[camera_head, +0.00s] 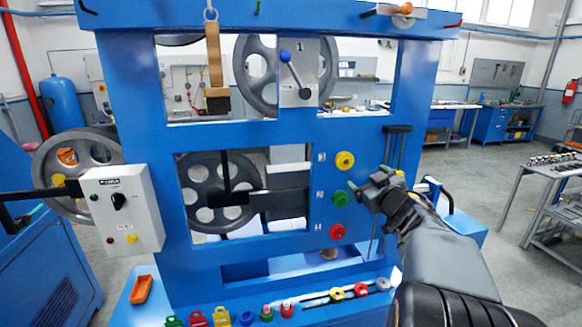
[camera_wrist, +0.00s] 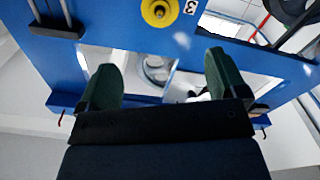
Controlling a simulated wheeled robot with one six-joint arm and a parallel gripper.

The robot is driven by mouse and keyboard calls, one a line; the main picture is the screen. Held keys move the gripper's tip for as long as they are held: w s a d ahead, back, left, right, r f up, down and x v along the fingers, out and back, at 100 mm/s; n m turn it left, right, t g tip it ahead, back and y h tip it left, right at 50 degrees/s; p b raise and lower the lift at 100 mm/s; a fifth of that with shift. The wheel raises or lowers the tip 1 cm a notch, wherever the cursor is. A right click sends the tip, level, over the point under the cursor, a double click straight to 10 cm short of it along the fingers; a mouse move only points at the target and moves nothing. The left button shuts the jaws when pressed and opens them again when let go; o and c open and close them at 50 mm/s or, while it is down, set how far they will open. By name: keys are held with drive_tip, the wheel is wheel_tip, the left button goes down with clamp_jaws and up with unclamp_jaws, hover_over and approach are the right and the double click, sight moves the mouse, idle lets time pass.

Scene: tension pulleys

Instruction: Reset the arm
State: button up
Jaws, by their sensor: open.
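My gripper (camera_head: 374,184) is raised in front of the right part of the blue machine frame (camera_head: 150,60) in the head view, just right of the green round piece. In the wrist view my gripper (camera_wrist: 163,80) shows two dark green fingers spread apart with nothing between them. A yellow round piece (camera_head: 344,160), a green one (camera_head: 339,198) and a red one (camera_head: 337,232) sit in a column on the panel. The yellow piece also shows at the top of the wrist view (camera_wrist: 160,10), beside a label 3, apart from the fingers.
A grey control box (camera_head: 122,212) with a black knob is at the left. A blue-knobbed lever (camera_head: 290,70) is at the top. Padlocks (camera_head: 198,319) and coloured pieces line the lower ledge. Dark rods (camera_head: 398,140) hang behind my gripper. A table (camera_head: 555,172) stands right.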

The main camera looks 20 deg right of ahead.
drive_tip(key=s+d+f+m+g+h, duration=0.3)
drive_tip(key=d+f+m+g+h, duration=0.1)
drive_tip(key=d+f+g+h, duration=0.15)
drive_tip(key=s+a+f+m+g, duration=0.3)
drive_tip(key=s+f+g, duration=0.1)
drive_tip(key=s+f, duration=0.15)
drive_tip(key=s+a+f+n+g+y, duration=0.1)
drive_tip(key=s+a+f+y, duration=0.1)
drive_tip(key=a, duration=0.7)
drive_tip(key=s+a+f+n+g+y, duration=0.1)
drive_tip(key=s+a+f+y, duration=0.1)
drive_tip(key=a, duration=0.7)
drive_tip(key=s+a+f+n+g+y, duration=0.2)
drive_tip(key=s+a+y, duration=0.2)
drive_tip(key=a, duration=0.6)
drive_tip(key=shift+f, duration=0.25)
